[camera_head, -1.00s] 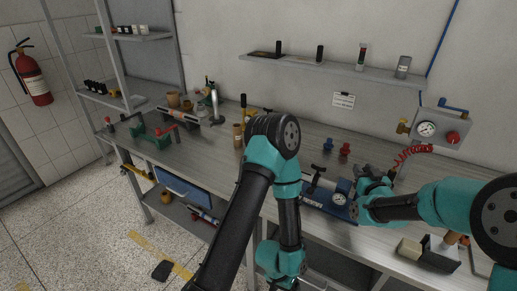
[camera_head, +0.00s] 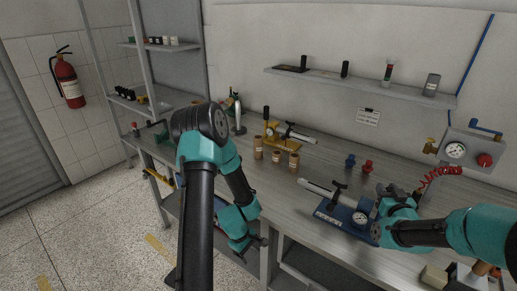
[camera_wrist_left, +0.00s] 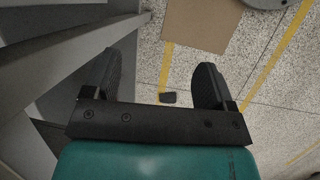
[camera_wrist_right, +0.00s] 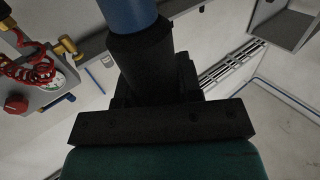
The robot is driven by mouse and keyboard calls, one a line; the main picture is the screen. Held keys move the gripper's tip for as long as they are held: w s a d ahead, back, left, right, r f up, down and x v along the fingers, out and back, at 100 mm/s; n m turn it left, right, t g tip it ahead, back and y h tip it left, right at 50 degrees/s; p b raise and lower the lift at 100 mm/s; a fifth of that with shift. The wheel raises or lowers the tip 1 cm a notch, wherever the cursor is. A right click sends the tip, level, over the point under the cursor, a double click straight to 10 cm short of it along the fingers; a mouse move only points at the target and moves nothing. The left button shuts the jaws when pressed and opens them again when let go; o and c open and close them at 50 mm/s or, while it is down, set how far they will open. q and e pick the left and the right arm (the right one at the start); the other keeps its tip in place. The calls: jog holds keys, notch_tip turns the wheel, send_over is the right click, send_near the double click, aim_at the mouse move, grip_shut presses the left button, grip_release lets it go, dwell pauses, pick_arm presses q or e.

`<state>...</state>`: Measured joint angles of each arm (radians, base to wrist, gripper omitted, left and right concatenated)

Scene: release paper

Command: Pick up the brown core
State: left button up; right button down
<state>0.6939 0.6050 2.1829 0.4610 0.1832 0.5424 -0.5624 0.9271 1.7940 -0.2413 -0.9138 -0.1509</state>
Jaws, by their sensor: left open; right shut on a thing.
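Several small brown cylinders stand upright on the metal bench in the head view: a taller one (camera_head: 258,148), a shorter one (camera_head: 276,157) and another (camera_head: 294,162). I cannot tell which is the brown core. My left gripper (camera_wrist_left: 158,78) is open and empty, low in front of the bench and pointing at the floor, well away from the cylinders. My right gripper (camera_head: 388,196) is at the right end of the blue gauge device (camera_head: 343,216). In the right wrist view it is shut on a blue cylindrical part (camera_wrist_right: 127,14); its fingertips are largely hidden.
A yellow-based tool (camera_head: 283,140) stands behind the cylinders. Red (camera_head: 367,166) and blue (camera_head: 350,160) fittings stand near the wall. A gauge box (camera_head: 470,152) with a red coiled hose is at the right. A wall shelf (camera_head: 360,84) hangs above the bench.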

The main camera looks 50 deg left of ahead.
aim_at(259, 148)
pick_arm(q)
jog(key=a+r+n+t+y, duration=0.2)
jog(key=a+r+n, duration=0.35)
jog(key=a, duration=0.35)
jog(key=a+r+n+t+y, duration=0.15)
jog(key=a+r+n, duration=0.25)
jog(key=a+n, duration=0.4)
jog(key=a+r+n+t+y, duration=0.15)
jog(key=a+r+n, duration=0.35)
jog(key=a, duration=0.5)
jog(key=w+n+y, duration=0.1)
jog(key=w, duration=0.3)
jog(key=w+a+r+n+y, duration=0.1)
jog(key=w, duration=0.4)
jog(key=w+a+n+y, duration=0.1)
jog(key=w+y, duration=0.1)
jog(key=w, duration=0.2)
jog(key=shift+w+r+n, duration=0.25)
jog(key=shift+w+n, duration=0.05)
jog(key=shift+n, duration=0.05)
jog(key=w+d+r+n+t+y, duration=0.1)
jog(key=w+d+r+n+y, duration=0.1)
jog(key=w, duration=0.5)
jog(key=w+d+r+n+t+y, duration=0.1)
jog(key=w+d+r+y, duration=0.1)
jog(key=w, duration=0.5)
jog(key=shift+r+n, duration=0.4)
jog(key=shift+r, duration=0.1)
